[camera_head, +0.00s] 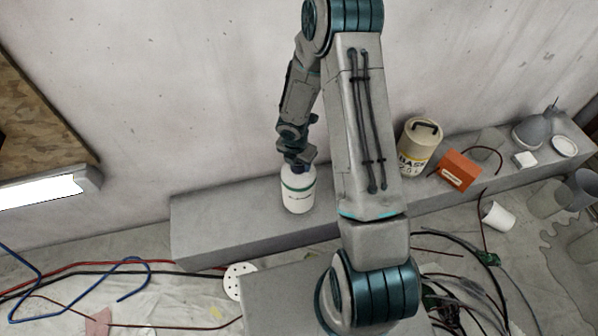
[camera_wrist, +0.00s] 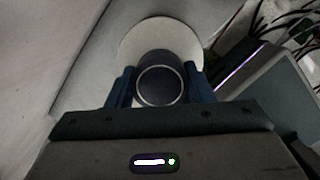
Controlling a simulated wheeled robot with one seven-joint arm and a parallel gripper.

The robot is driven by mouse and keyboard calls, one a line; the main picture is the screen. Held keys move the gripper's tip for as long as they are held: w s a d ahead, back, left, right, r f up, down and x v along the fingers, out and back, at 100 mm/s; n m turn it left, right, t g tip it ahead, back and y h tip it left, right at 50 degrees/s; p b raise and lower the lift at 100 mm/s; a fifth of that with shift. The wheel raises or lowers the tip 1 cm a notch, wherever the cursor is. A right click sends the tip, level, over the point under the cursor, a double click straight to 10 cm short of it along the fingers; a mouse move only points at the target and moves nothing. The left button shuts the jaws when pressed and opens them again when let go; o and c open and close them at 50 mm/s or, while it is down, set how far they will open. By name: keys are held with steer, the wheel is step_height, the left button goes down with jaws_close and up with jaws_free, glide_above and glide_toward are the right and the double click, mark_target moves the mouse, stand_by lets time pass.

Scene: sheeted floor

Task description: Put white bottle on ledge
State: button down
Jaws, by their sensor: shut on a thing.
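The white bottle (camera_head: 298,190) has a dark cap and a green band near its top. It is upright at the ledge (camera_head: 215,222), with its base at or just above the top surface; I cannot tell whether it touches. My gripper (camera_head: 298,163) is above the bottle, shut on its cap. In the wrist view my gripper (camera_wrist: 160,88) has its blue fingers on both sides of the round dark cap (camera_wrist: 160,84). The white shoulder of the bottle (camera_wrist: 150,32) shows beyond the cap.
On the ledge to the right are a beige canister (camera_head: 419,148), an orange box (camera_head: 459,171), a small white block (camera_head: 525,160) and a grey funnel-like thing (camera_head: 533,132). A white cup (camera_head: 497,216) and cables lie on the floor. The ledge left of the bottle is clear.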

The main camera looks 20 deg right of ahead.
steer(key=shift+f+b, duration=0.75)
steer(key=shift+f, duration=0.95)
steer(key=shift+f, duration=0.15)
steer(key=c, duration=0.7)
jaws_free()
